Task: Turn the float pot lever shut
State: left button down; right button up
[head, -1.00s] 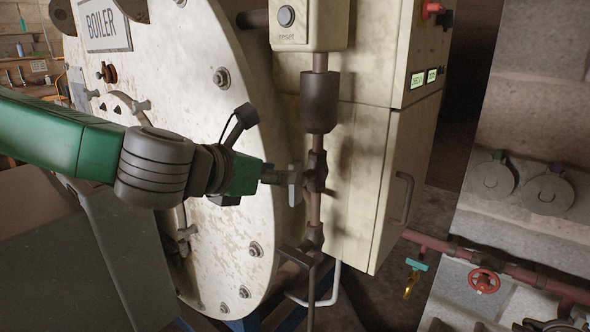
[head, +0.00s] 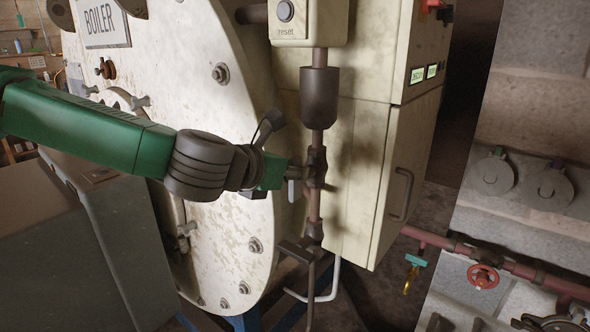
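The float pot is the dark cylinder (head: 319,95) on the upright pipe below the reset box. Under it on the same pipe sits a dark valve body (head: 316,168). A small pale grey lever-like piece (head: 292,189) hangs down at its left side. My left gripper (head: 287,172) comes in from the left and its tip is right at this piece and the valve. The fingers are small and overlap it, so I cannot tell whether they are closed or touching. My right gripper is out of view.
The round boiler front (head: 215,110) with bolts stands behind my arm. A cream cabinet (head: 365,170) stands right behind the pipe. A lower fitting (head: 314,231) and a dark bent bar (head: 298,251) sit below. A red handwheel (head: 483,277) is at lower right.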

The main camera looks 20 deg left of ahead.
aim_at(308, 178)
pick_arm(q)
jog(key=shift+s+d+f+m+t+y+b, duration=0.15)
jog(key=shift+d+f+m+t+y+b, duration=0.25)
jog(key=shift+m+t+y+b, duration=1.35)
jog(key=shift+s+d+f+m+t+b, duration=0.1)
jog(key=shift+d+f+m+b, duration=0.25)
jog(key=shift+m+b, duration=1.6)
jog(key=shift+s+d+f+m+t+y+b, duration=0.2)
jog(key=shift+f+m+t+y+b, duration=0.5)
jog(key=shift+m, duration=2.5)
jog(key=shift+r, duration=0.1)
jog(key=shift+d, duration=0.1)
jog(key=c, duration=1.6)
grip_release()
jog(key=shift+w+t, duration=0.1)
jog(key=shift+t, duration=0.15)
jog(key=shift+r, duration=0.1)
